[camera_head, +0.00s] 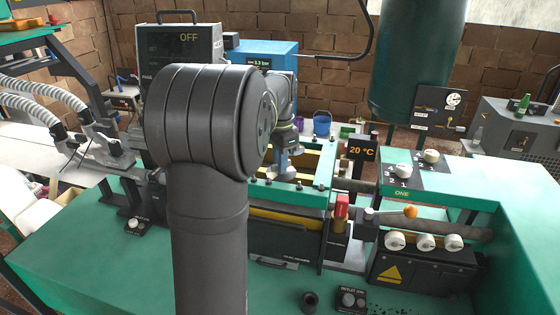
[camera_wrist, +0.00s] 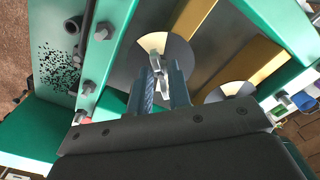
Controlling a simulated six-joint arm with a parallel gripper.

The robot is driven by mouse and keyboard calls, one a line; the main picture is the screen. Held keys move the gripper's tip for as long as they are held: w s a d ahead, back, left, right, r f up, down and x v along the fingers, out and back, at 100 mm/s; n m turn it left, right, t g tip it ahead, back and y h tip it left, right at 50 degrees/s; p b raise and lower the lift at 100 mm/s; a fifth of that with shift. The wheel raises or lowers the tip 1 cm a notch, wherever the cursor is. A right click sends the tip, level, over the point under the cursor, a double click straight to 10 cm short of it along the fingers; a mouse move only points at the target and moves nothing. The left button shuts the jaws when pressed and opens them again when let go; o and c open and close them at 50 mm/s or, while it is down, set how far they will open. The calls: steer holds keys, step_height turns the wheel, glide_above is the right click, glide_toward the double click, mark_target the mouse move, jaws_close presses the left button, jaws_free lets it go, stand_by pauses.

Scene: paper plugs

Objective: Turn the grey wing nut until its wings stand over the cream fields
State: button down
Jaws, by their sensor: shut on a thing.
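The grey wing nut (camera_wrist: 153,42) stands in the middle of a round disc in the wrist view. My gripper (camera_wrist: 160,76) is shut on it, with one finger on either side. One wing shows beyond the fingertips, and the rest is partly hidden by them. In the head view my gripper (camera_head: 285,168) reaches down into the green-framed machine, and the nut cannot be made out.
A second wing nut (camera_wrist: 231,89) on its own disc sits to the right in the wrist view. Green frame bars (camera_wrist: 101,50) with bolts flank the work spot. A yellow bar (camera_wrist: 250,62) runs close by. A red-topped part (camera_head: 342,206) stands to the right in the head view.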

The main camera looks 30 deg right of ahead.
steer(key=c, duration=1.6)
jaws_free()
steer(key=shift+o, duration=0.2)
steer(key=shift+r, duration=0.1)
step_height(320, 180, up, 17)
steer(key=shift+r, duration=0.15)
step_height(320, 180, down, 18)
steer(key=shift+r, duration=0.25)
